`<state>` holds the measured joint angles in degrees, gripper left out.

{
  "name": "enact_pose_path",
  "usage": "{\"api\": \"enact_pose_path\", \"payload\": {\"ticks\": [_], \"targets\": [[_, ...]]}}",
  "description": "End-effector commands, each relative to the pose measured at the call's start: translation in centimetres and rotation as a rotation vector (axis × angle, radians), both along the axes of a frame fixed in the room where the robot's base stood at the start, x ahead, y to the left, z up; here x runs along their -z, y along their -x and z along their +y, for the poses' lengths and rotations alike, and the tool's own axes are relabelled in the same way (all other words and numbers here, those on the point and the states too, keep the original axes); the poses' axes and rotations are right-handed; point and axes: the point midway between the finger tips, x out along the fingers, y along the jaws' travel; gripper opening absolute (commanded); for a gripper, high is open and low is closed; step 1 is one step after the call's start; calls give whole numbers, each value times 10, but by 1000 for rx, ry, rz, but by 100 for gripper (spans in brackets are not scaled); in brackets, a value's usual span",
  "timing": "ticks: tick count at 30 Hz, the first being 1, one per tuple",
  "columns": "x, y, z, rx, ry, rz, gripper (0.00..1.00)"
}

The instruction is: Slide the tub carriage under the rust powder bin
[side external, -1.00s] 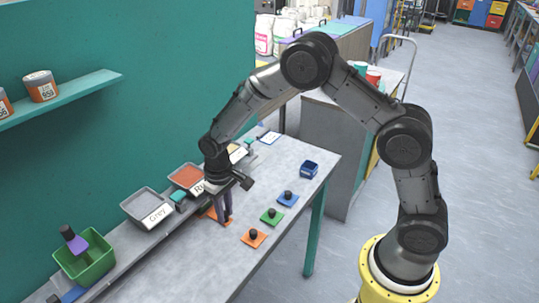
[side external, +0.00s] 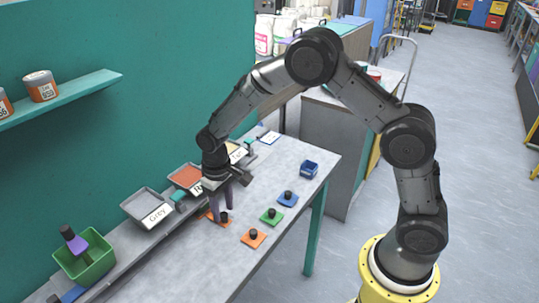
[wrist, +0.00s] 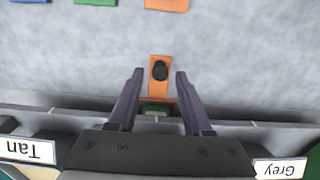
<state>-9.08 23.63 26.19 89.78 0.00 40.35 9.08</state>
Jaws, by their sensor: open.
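The rust powder bin (side external: 186,176), a grey tray of rust-red powder, stands along the teal wall; my gripper hides part of its label. A green tub (side external: 97,262) with a purple and black piece in it stands at the lower left; I cannot tell whether it is on the carriage. My gripper (side external: 221,213) points down at the table, below and to the right of the rust bin. In the wrist view, the open fingers (wrist: 158,88) stand either side of an orange plate (wrist: 153,63) with a black knob (wrist: 160,70), with visible gaps. A small green part (wrist: 156,112) lies behind it.
The Grey bin (side external: 145,203) stands left of the rust bin; the Tan label (wrist: 27,149) is opposite.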

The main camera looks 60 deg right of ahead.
Motion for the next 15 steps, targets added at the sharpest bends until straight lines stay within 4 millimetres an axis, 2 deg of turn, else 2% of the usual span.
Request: {"api": "enact_pose_path", "payload": {"ticks": [15], "targets": [[-48,0,0,0,0,-2,50]]}}
